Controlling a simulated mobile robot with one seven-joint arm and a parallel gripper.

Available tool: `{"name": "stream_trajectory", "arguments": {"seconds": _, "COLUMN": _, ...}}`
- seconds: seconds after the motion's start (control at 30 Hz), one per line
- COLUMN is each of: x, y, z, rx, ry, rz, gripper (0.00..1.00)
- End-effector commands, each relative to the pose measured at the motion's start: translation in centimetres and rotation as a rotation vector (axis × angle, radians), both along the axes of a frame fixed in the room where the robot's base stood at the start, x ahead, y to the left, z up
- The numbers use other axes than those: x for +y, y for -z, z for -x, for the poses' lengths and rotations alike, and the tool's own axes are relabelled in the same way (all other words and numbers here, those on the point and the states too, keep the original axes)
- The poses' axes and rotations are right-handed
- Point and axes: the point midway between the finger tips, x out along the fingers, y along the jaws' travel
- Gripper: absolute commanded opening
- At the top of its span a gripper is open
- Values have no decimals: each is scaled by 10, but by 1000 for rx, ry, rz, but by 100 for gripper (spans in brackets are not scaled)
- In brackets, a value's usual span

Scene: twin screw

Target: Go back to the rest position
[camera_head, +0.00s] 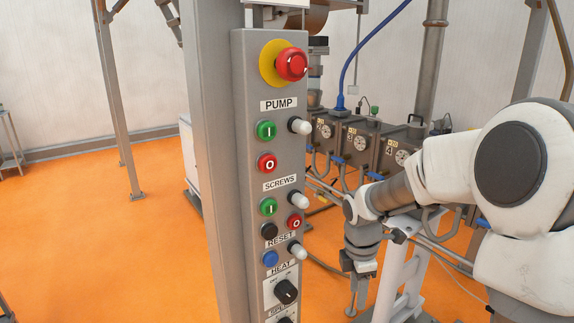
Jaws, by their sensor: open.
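My gripper (356,297) is at the lower middle right of the head view, at the end of my white and grey arm. It points down, is open and holds nothing that I can see. It is to the right of the grey control panel (240,160), apart from it in the picture. The panel carries a red emergency button (291,64) on a yellow ring, and rows labelled PUMP, SCREWS, RESET and HEAT with green, red, black and blue buttons, white lamps and a black knob (286,291).
Grey machine boxes with dials (357,140), pipes and a blue cable (366,45) stand behind my arm. A white frame (400,265) is close to the right of my gripper. The orange floor (100,250) left of the panel is largely clear.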

Motion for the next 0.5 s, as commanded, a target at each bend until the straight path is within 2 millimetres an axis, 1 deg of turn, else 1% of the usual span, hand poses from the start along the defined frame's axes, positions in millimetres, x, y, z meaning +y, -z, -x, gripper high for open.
{"name": "stream_trajectory", "arguments": {"seconds": 0.03, "x": 2, "y": -19, "z": 8, "rx": -28, "ry": 66, "rz": 17, "gripper": 45}}
{"name": "stream_trajectory", "arguments": {"seconds": 0.2, "x": 7, "y": -65, "z": 38, "rx": -118, "ry": 329, "rz": 28, "gripper": 45}}
{"name": "stream_trajectory", "arguments": {"seconds": 0.37, "x": 13, "y": -104, "z": 69, "rx": -211, "ry": 579, "rz": -7, "gripper": 45}}
{"name": "stream_trajectory", "arguments": {"seconds": 0.5, "x": 19, "y": -133, "z": 99, "rx": -286, "ry": 798, "rz": -76, "gripper": 45}}
